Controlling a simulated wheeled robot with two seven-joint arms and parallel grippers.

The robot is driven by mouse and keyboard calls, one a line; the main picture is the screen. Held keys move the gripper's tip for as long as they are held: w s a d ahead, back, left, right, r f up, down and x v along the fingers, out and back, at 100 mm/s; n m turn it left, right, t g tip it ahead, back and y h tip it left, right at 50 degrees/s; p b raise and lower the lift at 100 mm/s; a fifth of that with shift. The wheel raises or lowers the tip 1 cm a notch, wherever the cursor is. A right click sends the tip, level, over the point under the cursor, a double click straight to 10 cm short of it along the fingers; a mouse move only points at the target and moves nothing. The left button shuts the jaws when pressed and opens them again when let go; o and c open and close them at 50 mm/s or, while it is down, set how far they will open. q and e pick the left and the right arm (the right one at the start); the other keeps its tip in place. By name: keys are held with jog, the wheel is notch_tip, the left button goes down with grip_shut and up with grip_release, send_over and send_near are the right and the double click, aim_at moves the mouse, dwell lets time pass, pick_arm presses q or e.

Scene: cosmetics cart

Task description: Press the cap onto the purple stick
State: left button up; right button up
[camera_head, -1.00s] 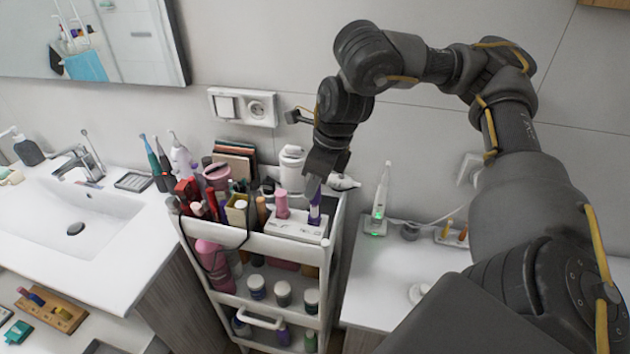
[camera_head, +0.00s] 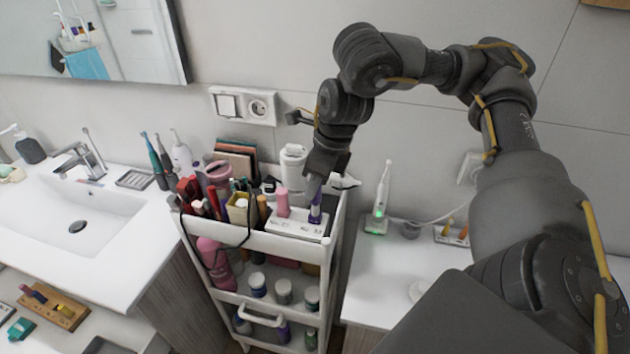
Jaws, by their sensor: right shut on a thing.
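The purple stick (camera_head: 315,213) stands upright in a white holder block (camera_head: 298,226) on the top tier of the cart. My right gripper (camera_head: 316,190) reaches down from above and is shut at the top of the purple stick. The cap is too small and too covered by the fingers to make out clearly. A pink stick (camera_head: 283,203) stands in the same block, just left of the purple one. My left gripper is not in view.
The white cart (camera_head: 270,243) carries crowded bottles, tubes and brushes left of the block. A white bottle (camera_head: 292,166) stands behind it. An electric toothbrush (camera_head: 380,198) stands on the right counter. A sink (camera_head: 75,222) is at left.

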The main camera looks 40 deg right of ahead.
jog(key=shift+f+b, duration=0.8)
jog(key=shift+f, duration=1.1)
dwell(1.8)
dwell(0.4)
jog(key=o, duration=1)
jog(key=shift+o, duration=0.4)
jog(key=o, duration=0.4)
jog(key=shift+r, duration=0.1)
notch_tip(320, 180, up, 8)
jog(key=p, duration=0.8)
jog(key=shift+p, duration=0.35)
